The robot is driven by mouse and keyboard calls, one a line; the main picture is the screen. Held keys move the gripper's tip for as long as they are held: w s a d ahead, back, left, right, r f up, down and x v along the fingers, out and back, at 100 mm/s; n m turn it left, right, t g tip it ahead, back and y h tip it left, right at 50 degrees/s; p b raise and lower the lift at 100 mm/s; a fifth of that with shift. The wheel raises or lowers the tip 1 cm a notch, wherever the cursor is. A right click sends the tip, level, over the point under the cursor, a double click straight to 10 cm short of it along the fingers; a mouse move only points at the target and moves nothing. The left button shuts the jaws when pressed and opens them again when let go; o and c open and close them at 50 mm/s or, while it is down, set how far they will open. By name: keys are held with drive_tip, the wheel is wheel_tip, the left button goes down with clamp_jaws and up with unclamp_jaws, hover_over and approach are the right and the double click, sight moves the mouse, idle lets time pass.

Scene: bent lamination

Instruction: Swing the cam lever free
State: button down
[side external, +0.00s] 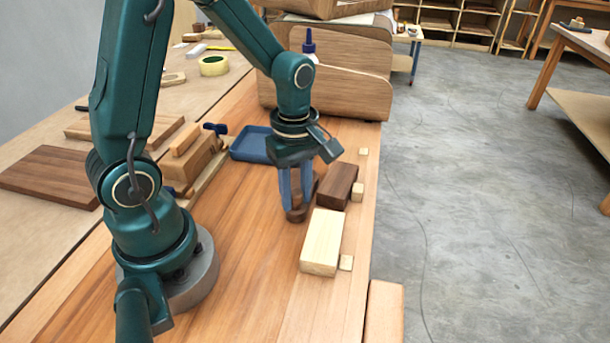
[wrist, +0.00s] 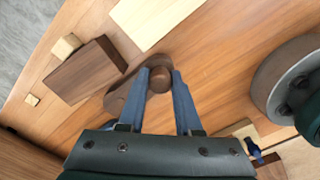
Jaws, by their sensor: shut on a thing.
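The cam lever is a brown wooden piece with a rounded end and a round peg; it lies on the bench (side external: 297,214) and shows in the wrist view (wrist: 118,101). My gripper (side external: 296,204) points down over it, and its blue fingers stand on either side of the peg (wrist: 160,80), closed on it. The lever's body runs left from the peg, beside the dark brown block (wrist: 88,70); I cannot tell whether they touch. The dark block also shows in the side view (side external: 338,184). The fingers hide part of the lever.
Bench left of the lever is clear.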

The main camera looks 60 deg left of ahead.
drive_tip(key=c, duration=0.6)
unclamp_jaws()
drive_tip(key=shift+r, duration=2.55)
